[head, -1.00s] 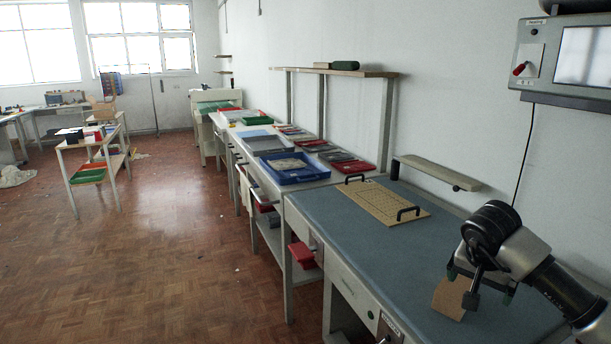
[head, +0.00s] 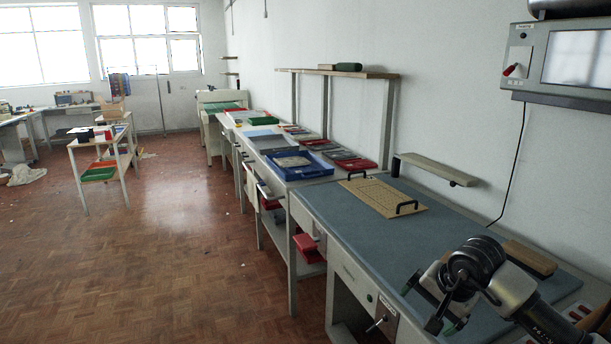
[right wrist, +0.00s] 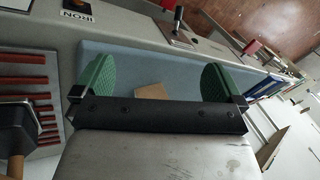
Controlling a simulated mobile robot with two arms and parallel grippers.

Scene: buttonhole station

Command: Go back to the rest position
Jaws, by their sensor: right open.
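My right gripper (head: 430,304) is at the lower right of the head view, over the front part of the blue-grey worktop mat (head: 345,222). In the right wrist view its two green-padded fingers (right wrist: 160,84) stand wide apart with nothing gripped between them. A small tan piece (right wrist: 152,92) shows beyond the fingers, on the blue mat. My left gripper is not in view.
A tan board with black handles (head: 384,195) lies on the mat. A brown block (head: 530,258) lies behind my right arm. A wall screen (head: 575,58) and a low shelf (head: 438,169) are at the right.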

